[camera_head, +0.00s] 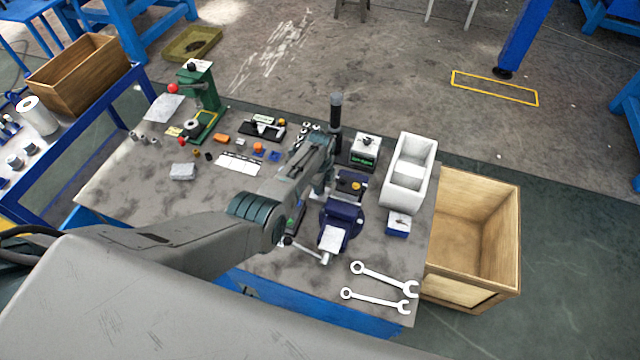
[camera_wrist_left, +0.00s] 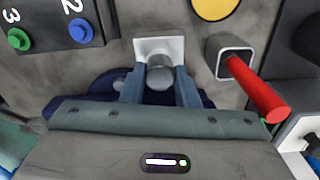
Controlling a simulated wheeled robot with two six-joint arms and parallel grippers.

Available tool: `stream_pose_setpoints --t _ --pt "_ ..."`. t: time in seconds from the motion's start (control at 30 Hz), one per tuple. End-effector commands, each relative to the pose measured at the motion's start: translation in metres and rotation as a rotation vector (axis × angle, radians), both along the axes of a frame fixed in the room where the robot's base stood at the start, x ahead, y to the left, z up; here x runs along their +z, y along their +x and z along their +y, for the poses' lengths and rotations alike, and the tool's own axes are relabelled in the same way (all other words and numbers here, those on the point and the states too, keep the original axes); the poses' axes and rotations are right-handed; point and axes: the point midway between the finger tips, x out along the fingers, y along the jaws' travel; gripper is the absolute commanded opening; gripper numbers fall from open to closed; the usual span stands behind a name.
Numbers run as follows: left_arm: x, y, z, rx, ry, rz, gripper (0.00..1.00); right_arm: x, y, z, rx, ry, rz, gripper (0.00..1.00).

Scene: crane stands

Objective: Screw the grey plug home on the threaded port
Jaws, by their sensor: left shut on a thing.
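In the left wrist view my left gripper (camera_wrist_left: 159,88) has its two fingers on either side of the rounded grey plug (camera_wrist_left: 160,74), shut on it. The plug sits in front of a pale square block (camera_wrist_left: 146,46). The threads of the port are hidden behind the plug, so I cannot tell how deep it sits. In the head view my left arm reaches over the table, and its wrist hides the plug. A dark blue vise (camera_head: 343,216) stands beside it. My right gripper is not in view.
Near the gripper, a red handle (camera_wrist_left: 262,95) sticks out of a grey square socket, and a dark box (camera_wrist_left: 58,25) carries numbered buttons. Two wrenches (camera_head: 385,277) lie at the table's front right. A white bin (camera_head: 428,185) stands at the right edge, with a wooden crate (camera_head: 505,240) beyond.

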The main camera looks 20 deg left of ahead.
Motion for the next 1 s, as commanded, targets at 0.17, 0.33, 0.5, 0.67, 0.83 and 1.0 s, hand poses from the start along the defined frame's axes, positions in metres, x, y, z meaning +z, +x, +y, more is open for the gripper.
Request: stream_pose_setpoints --t 0.17,0.33,0.5,0.67,0.83,1.0 --pt "0.0002 0.0003 -0.0001 -0.095 0.000 -0.001 0.00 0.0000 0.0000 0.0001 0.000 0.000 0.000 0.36" --pt "0.0002 0.0003 -0.0001 -0.097 0.000 -0.001 0.00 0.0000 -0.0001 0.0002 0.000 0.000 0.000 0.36" --pt "0.0001 0.0003 -0.0001 -0.132 0.000 -0.001 0.00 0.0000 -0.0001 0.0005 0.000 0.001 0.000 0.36" --pt "0.0000 0.0003 -0.0001 -0.324 0.000 -0.001 0.00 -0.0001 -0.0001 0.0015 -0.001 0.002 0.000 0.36" --pt "-0.0001 0.0003 -0.0001 -0.503 0.000 -0.001 0.00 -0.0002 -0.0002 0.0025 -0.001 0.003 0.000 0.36" --pt "-0.0001 0.0003 -0.0001 -0.548 0.000 -0.001 0.00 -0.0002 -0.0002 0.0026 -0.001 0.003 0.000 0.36"
